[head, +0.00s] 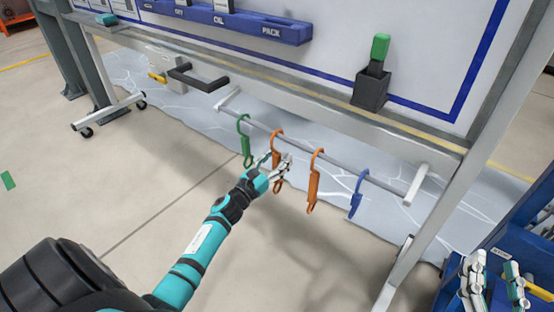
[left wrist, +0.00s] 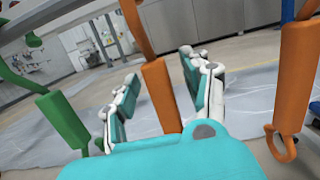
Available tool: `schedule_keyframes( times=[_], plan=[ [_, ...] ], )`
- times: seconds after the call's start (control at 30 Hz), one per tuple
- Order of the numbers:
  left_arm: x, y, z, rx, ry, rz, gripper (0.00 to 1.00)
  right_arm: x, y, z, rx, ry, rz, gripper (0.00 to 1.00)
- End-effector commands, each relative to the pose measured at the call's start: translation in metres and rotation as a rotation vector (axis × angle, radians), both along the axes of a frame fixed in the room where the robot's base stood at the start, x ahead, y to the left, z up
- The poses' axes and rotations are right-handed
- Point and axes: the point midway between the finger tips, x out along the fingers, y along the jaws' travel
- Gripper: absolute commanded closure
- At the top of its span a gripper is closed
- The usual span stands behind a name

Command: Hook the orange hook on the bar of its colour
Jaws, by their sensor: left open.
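A grey rail (head: 336,160) carries a row of hanging hooks. Two are orange: one nearer the green hook (head: 245,141) and one (head: 315,178) further right. My left gripper (head: 276,163) is open at the left orange hook (head: 277,136). In the left wrist view, this orange hook (left wrist: 160,92) appears between the two spread fingers (left wrist: 160,95). Its lower end is hidden behind my gripper, and I cannot tell whether the fingers touch it. The other orange hook (left wrist: 297,75) hangs to the right. My right gripper (head: 494,284) is open and empty at the lower right.
A blue hook (head: 356,194) hangs at the rail's right, and the green hook (left wrist: 63,125) at the left. A dark holder with a green-topped tool (head: 372,88) sits on the ledge above. A blue cart (head: 515,235) stands at the right. The floor below the hooks is clear.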

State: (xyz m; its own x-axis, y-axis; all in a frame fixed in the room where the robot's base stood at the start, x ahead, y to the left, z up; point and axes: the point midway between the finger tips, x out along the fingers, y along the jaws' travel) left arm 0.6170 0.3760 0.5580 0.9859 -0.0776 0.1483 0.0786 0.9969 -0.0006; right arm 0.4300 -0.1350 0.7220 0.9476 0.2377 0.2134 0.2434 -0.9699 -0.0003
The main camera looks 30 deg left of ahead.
Motion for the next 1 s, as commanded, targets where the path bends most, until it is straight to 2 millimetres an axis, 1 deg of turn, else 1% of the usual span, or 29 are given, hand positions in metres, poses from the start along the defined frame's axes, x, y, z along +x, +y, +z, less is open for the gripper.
schedule_keyframes(
  times=[0.13,0.5,0.67,0.7,0.8,1.0],
  plan=[
    [-0.0001,0.0001,0.0001,0.000,0.000,0.000,0.52,0.0001,0.0000,0.0001,0.000,0.000,0.000,0.60],
    [-0.0004,0.0001,0.0000,0.000,0.000,0.000,1.00,0.0000,-0.0001,0.0000,0.000,0.001,0.000,0.60],
    [-0.0005,0.0001,0.0000,0.000,0.000,0.000,1.00,0.0000,-0.0001,-0.0001,0.000,0.001,-0.001,0.60],
    [-0.0005,0.0001,0.0000,0.000,0.000,0.000,0.88,0.0000,-0.0001,-0.0001,0.000,0.001,-0.001,0.60],
    [-0.0005,0.0001,-0.0001,0.000,0.000,0.000,1.00,0.0000,-0.0001,-0.0002,0.000,0.002,-0.001,0.60],
    [-0.0005,0.0002,-0.0001,-0.001,0.000,0.000,1.00,0.0000,-0.0001,-0.0002,0.000,0.002,0.000,0.60]
  ],
)
